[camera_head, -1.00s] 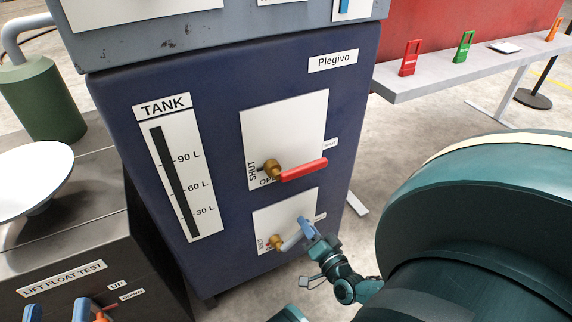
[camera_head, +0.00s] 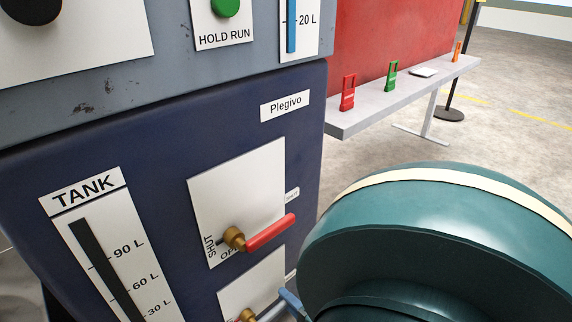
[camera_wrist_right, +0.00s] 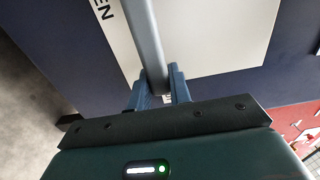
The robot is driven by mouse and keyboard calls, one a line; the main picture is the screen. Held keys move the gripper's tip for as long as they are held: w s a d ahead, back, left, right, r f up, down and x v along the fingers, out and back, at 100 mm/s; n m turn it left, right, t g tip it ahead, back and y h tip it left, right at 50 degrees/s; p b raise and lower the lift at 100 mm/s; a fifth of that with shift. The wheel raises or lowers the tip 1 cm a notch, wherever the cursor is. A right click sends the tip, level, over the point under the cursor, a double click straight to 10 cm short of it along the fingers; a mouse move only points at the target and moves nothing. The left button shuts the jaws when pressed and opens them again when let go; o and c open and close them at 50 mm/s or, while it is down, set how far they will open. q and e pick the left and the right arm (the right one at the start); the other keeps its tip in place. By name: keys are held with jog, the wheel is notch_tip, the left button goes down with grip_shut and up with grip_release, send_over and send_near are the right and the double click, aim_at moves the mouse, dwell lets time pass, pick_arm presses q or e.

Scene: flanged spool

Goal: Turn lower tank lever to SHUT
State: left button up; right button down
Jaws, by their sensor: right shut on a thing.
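The lower tank lever (camera_head: 272,312) is a grey bar on a brass hub (camera_head: 247,315), at the bottom edge of the head view. It points right and slightly up from the hub on the lower white plate (camera_head: 250,285). My right gripper (camera_head: 292,303) is shut on its outer end, partly cut off there. In the right wrist view the grey lever (camera_wrist_right: 146,40) runs down between the blue fingers of the right gripper (camera_wrist_right: 160,82). The letters "EN" show beside it. The lower SHUT mark is out of view. My left gripper is not in view.
The upper lever (camera_head: 270,232), red, points right on its own plate above. The TANK gauge (camera_head: 105,255) is at left. My large teal arm link covers the lower right. A grey bench (camera_head: 400,95) with red, green and orange tags stands behind, with open floor beyond.

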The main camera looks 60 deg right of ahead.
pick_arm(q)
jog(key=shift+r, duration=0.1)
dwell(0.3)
pick_arm(e)
jog(key=c, duration=1.3)
grip_release()
jog(key=shift+f, duration=0.1)
jog(key=shift+r+p, duration=0.4)
jog(key=shift+r, duration=0.1)
notch_tip(320, 180, up, 5)
jog(key=p, duration=0.3)
jog(key=shift+f, duration=0.15)
notch_tip(320, 180, up, 4)
jog(key=shift+f+p, duration=0.1)
jog(key=shift+p, duration=1.1)
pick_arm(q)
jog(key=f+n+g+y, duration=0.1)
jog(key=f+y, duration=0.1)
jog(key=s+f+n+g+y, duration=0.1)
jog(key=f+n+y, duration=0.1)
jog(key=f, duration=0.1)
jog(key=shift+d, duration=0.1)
pick_arm(e)
jog(key=shift+r, duration=0.3)
